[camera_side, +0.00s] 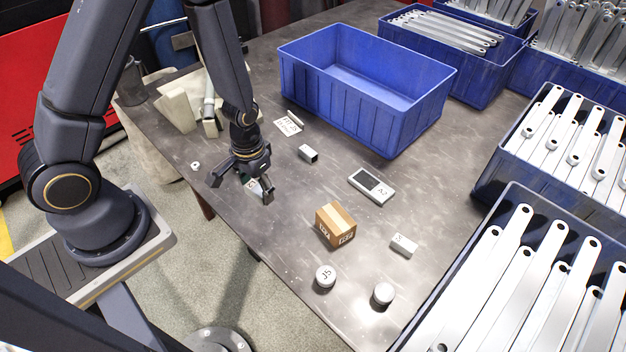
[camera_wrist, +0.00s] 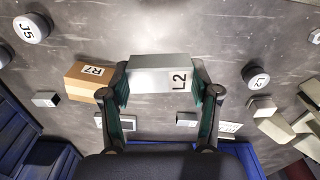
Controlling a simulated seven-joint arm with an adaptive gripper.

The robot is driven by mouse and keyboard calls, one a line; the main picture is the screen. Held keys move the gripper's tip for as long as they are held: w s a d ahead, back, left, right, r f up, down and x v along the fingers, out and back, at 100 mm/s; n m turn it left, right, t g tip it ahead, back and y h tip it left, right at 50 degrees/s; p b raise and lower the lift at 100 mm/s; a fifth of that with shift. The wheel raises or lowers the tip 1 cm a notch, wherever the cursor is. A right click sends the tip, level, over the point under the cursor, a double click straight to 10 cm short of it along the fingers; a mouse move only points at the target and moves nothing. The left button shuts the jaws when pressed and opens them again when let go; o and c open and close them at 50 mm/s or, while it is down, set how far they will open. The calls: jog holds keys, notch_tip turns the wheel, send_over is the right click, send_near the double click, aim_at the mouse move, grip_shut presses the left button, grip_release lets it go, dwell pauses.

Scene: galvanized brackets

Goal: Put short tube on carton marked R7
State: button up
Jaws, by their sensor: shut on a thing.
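My gripper (camera_side: 243,190) is shut on a light grey box-shaped piece marked L2 (camera_wrist: 160,78); in the wrist view it spans the gap between the two fingers. Its ends are hidden by the fingers, so I cannot tell if it is hollow. A small metal piece with a dark open end, like a short square tube (camera_side: 309,153), lies on the table right of my gripper. The brown carton (camera_side: 336,225) stands further toward the front right; its R7 mark shows in the wrist view (camera_wrist: 91,80). Its top is bare.
A device with a dark screen (camera_side: 372,186) and a small pale block (camera_side: 404,245) lie near the carton. A round lid marked J5 (camera_side: 325,276) and a metal cap (camera_side: 383,293) are in front. An empty blue bin (camera_side: 365,85) stands behind. Bracket-filled bins (camera_side: 560,130) line the right.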

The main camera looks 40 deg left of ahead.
jog(key=s+d+r, duration=0.1)
jog(key=d+r, duration=0.2)
jog(key=d, duration=0.1)
jog(key=m, duration=0.1)
send_over(336, 217)
jog(key=s, duration=0.1)
notch_tip(336, 217, down, 6)
jog(key=shift+r, duration=0.25)
jog(key=shift+w+f, duration=0.15)
jog(key=shift+f, duration=0.05)
jog(key=shift+w+f, duration=0.15)
jog(key=shift+f, duration=0.8)
jog(key=shift+w+f, duration=0.15)
jog(key=shift+f, duration=0.75)
jog(key=shift+f, duration=0.1)
jog(key=o, duration=1.2)
